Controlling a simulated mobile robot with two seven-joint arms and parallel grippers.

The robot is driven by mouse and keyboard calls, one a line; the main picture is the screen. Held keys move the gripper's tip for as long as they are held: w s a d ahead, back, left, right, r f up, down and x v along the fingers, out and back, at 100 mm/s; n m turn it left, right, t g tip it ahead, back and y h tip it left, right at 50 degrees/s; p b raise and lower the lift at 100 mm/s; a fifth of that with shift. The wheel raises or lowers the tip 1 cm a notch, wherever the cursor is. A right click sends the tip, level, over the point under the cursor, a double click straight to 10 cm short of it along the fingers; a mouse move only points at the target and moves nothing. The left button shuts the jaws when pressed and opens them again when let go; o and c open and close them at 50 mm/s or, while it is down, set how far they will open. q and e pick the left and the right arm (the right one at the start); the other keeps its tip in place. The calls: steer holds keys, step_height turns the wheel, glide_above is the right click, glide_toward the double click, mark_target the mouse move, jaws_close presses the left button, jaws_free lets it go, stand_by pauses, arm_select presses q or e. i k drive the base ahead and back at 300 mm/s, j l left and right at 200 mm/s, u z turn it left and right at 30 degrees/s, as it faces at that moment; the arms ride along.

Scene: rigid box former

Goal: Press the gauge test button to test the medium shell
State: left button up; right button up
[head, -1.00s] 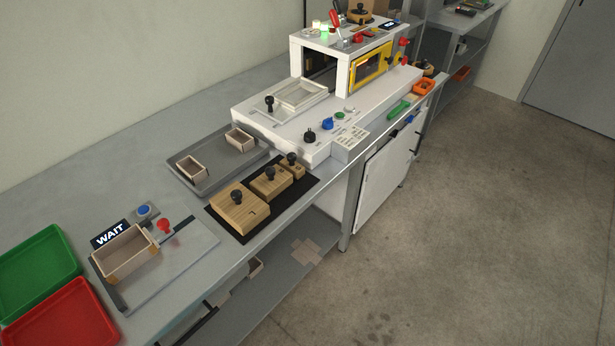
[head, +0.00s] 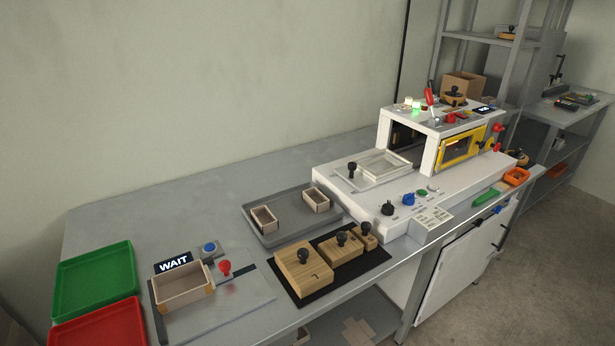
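The gauge (head: 232,308) is a grey plate at the front left of the bench. Its sign (head: 173,264) reads "WAIT". A blue button (head: 209,248) on a small base stands behind the plate, beside the sign. A red-knobbed clamp (head: 225,268) is on the gauge. An open box shell (head: 183,286) sits upright on the gauge's left part, in front of the sign, next to the clamp. Two smaller shells, one on the left (head: 264,218) and one on the right (head: 316,200), lie in a grey tray. Neither gripper is in view.
A green tray (head: 94,280) and a red tray (head: 100,328) are left of the gauge. Knobbed wooden blocks (head: 303,270) stand on a black mat to its right. The white machine (head: 340,180) with a yellow-framed window is farther right. The bench behind the gauge is clear.

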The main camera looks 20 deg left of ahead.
mark_target(210, 247)
steer(key=u, duration=1.35)
